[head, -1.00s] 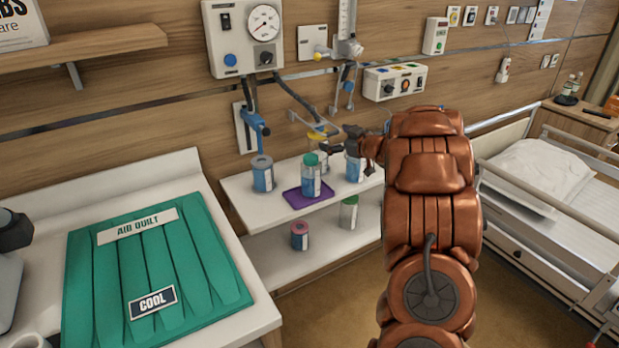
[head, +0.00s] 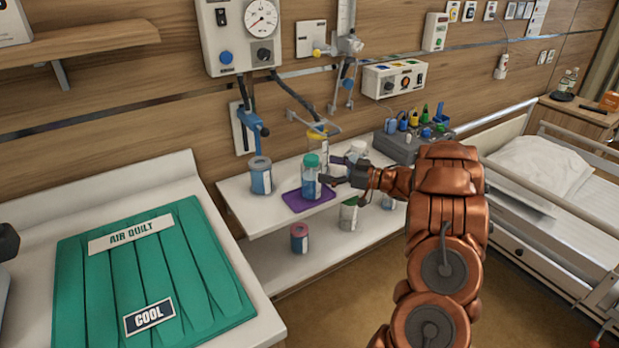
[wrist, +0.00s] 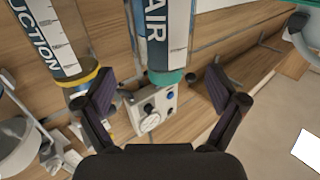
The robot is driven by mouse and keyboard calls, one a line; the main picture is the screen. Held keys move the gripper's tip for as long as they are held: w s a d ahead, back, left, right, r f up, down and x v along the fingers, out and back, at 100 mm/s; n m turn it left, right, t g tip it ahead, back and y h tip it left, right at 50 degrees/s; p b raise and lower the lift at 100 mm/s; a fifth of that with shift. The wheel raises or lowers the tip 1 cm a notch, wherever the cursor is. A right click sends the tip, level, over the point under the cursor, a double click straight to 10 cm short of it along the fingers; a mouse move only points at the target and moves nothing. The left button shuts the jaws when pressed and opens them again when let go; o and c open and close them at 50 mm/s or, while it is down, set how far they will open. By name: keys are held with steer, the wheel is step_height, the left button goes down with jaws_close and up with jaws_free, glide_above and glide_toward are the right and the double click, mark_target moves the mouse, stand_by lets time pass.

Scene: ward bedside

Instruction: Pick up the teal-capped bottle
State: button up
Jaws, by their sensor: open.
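The teal-capped bottle (head: 310,182) stands upright on a purple tray (head: 290,205) on the upper shelf. It has a clear bluish body and a blue-and-white label. My gripper (head: 331,172) is open and comes in from the right, level with the bottle and close to its right side. In the wrist view, which looks upside down, the bottle (wrist: 168,40) shows between and ahead of the spread fingers of my gripper (wrist: 160,78), with its teal cap downward in the picture. Neither finger visibly touches it.
A yellow-collared suction canister (head: 317,145) is close behind the bottle. A grey-lidded jar (head: 261,177) stands to the left, and a white-capped bottle (head: 357,149) behind my gripper. The lower shelf holds a red-lidded jar (head: 299,238) and a green-capped bottle (head: 348,216).

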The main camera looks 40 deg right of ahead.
mark_target(321, 167)
steer(key=x, duration=0.1)
steer(key=p+x, duration=0.1)
steer(key=x, duration=0.1)
steer(key=shift+a+r, duration=0.2)
steer(key=shift+a, duration=0.25)
steer(key=shift+w+a+f, duration=0.1)
steer(key=shift+w+a, duration=0.25)
steer(key=shift+w, duration=0.3)
steer(key=c, duration=1.5)
